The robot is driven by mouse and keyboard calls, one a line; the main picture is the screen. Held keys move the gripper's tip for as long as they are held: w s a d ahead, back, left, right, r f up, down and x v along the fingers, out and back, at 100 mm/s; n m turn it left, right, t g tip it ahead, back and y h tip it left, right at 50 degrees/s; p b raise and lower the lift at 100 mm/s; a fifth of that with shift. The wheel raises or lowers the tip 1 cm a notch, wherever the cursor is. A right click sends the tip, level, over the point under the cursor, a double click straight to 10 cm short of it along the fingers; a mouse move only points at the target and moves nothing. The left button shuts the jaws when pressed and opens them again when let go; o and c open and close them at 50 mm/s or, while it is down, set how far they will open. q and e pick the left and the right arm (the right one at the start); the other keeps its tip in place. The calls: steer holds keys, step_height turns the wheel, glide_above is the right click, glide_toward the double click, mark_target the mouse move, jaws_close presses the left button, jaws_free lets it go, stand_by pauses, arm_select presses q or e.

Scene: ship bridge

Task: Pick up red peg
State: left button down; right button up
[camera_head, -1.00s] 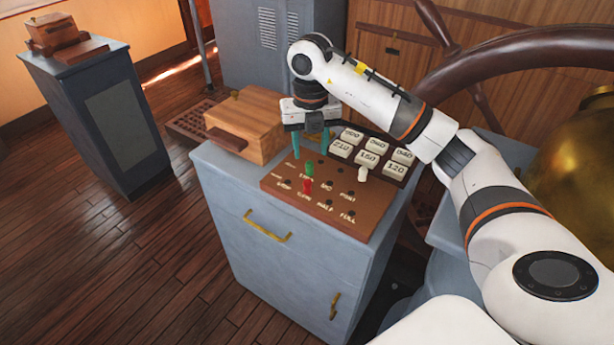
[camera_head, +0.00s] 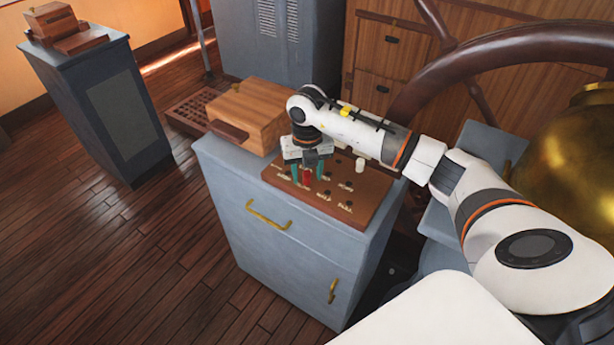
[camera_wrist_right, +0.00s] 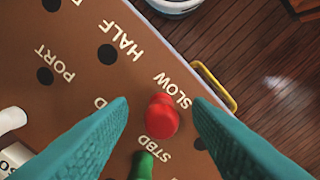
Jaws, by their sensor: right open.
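The red peg (camera_head: 307,178) stands in the brown peg board (camera_head: 370,198) on the grey cabinet. My right gripper (camera_head: 308,178) is over the board with its two teal fingers pointing down, one on either side of the red peg. In the right wrist view, the red peg (camera_wrist_right: 161,116) lies between the open fingers (camera_wrist_right: 160,104), with a gap on each side, near the word SLOW. A green peg (camera_wrist_right: 145,166) stands close by, partly cut off by the frame. My left gripper is not in view.
A white peg (camera_head: 360,165) stands in the board to the right of the gripper. A wooden box (camera_head: 250,115) sits on the cabinet's back left. My right forearm hides the number tiles behind the board. A large wheel (camera_head: 500,60) is at the right.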

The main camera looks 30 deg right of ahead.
steer(key=c, duration=0.4)
jaws_close()
steer(key=shift+r, duration=0.15)
